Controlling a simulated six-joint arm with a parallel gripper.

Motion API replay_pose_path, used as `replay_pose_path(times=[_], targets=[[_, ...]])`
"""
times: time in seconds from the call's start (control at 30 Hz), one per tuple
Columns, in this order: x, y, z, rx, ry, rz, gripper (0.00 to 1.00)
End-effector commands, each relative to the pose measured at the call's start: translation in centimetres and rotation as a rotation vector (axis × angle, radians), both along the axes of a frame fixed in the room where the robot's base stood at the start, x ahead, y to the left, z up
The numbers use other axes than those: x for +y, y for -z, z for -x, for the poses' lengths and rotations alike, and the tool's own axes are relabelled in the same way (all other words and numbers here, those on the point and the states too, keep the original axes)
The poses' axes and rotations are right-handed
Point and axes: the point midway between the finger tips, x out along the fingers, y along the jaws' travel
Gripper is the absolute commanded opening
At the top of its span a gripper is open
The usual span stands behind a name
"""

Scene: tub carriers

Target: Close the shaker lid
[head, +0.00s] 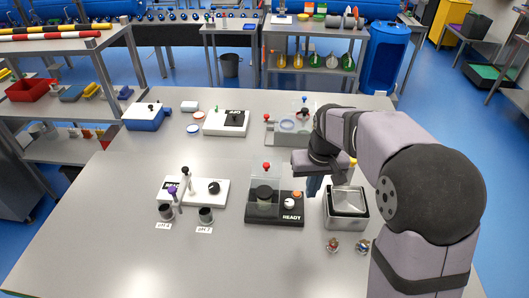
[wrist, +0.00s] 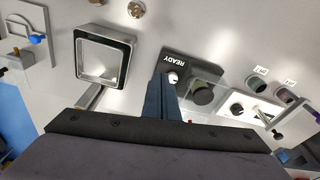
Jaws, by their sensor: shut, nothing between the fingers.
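The shaker appears to be the black device (head: 274,222) marked READY, at the front middle of the table, with a dark round platform, a white knob and an orange button. Its clear lid (head: 262,183) with a red ball knob (head: 266,167) appears to stand raised at the back; its exact angle is hard to tell. The device also shows in the wrist view (wrist: 178,64), with the clear panel beside the dark round part. My gripper (head: 314,188) is shut and empty, with blue fingers pointing down, just right of and above the shaker. The fingers (wrist: 160,92) also show in the wrist view.
A metal tub (head: 346,222) stands close right of the shaker. A white device (head: 194,190) with a purple-topped rod and two dark cups stands left. A grey device (head: 284,139) with a clear cover stands behind. The front left of the table is clear.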

Motion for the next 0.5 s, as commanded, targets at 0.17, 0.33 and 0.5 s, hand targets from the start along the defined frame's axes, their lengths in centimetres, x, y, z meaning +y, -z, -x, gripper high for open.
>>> replay_pose_path(times=[0.17,0.33,0.5], targets=[[4.1,-2.3,-6.4,-0.053,-0.071,-0.011,0.0],[8.2,-3.9,-11.2,-0.102,-0.131,-0.025,0.0],[11.6,-4.9,-14.2,-0.141,-0.18,-0.036,0.0]])
